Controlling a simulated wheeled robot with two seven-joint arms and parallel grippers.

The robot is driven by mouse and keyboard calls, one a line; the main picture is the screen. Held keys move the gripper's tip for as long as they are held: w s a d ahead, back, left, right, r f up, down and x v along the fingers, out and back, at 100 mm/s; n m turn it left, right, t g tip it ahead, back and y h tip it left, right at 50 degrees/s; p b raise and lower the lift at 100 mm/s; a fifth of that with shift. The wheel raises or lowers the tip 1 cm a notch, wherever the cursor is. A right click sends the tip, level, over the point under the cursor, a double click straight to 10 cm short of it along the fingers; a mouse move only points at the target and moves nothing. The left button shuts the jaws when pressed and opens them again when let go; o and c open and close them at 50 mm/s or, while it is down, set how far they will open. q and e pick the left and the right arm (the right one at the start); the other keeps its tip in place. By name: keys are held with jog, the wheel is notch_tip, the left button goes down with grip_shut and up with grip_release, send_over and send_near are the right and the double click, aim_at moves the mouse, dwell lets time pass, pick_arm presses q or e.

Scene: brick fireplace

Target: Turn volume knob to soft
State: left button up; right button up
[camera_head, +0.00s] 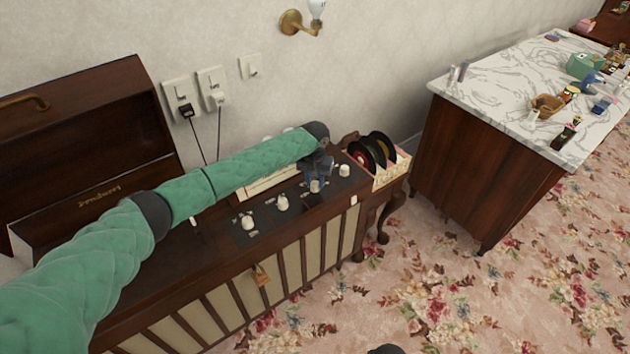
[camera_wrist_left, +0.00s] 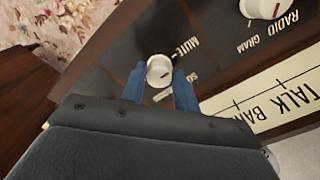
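The dark wooden radio gramophone (camera_head: 215,290) stands against the wall, with a row of cream knobs on its dark control panel. My left gripper (camera_head: 317,182) reaches down over the panel's right part. One volume knob (camera_wrist_left: 159,71) sits between its two blue fingertips; it also shows below the gripper in the head view (camera_head: 315,187). "MUTE" and the partly hidden letters "SO" are printed beside this knob. The fingers are close to both its sides, but whether they touch is unclear. My right gripper is not seen.
Another knob (camera_head: 344,170) stands right of the gripper, and others (camera_head: 283,203) stand to its left. A record rack (camera_head: 391,171) is at the right end. The raised lid (camera_head: 75,140) is at left. A marble-topped cabinet (camera_head: 490,160) stands right; flowered carpet lies between.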

pick_arm(q)
jog(key=c, duration=0.4)
jog(key=shift+c, duration=0.2)
